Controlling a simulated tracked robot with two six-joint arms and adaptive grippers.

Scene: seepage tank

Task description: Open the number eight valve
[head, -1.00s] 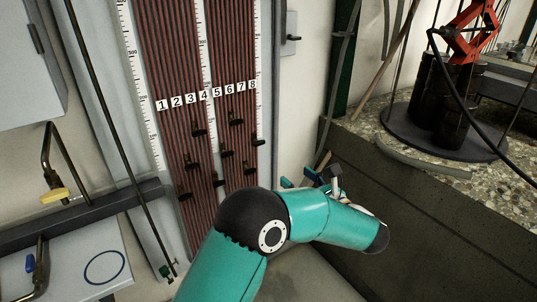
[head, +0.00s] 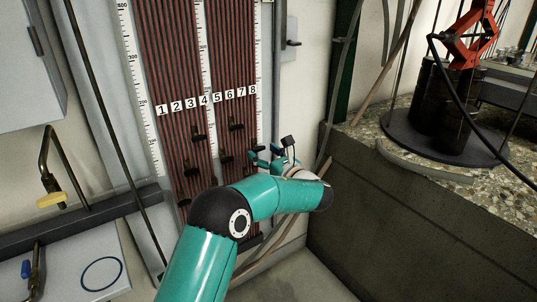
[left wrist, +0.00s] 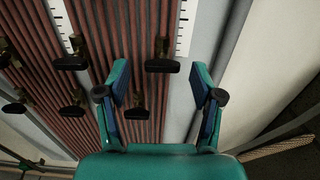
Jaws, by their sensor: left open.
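The number eight valve appears to be the rightmost black handle (head: 257,148), partly hidden by my left gripper (head: 266,156). In the left wrist view the rightmost handle (left wrist: 162,65) lies crosswise between the open fingertips of my left gripper (left wrist: 159,72). The jaws are empty. I cannot tell whether the fingers reach around the handle or are still in front of it. My right gripper is not in view.
Other black handles stand close by, one (left wrist: 137,113) just below and left, near the left finger. A concrete wall (head: 400,210) stands to the right. A grey switch box (head: 289,38) is above right. Pipes and a yellow-handled valve (head: 50,199) are at left.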

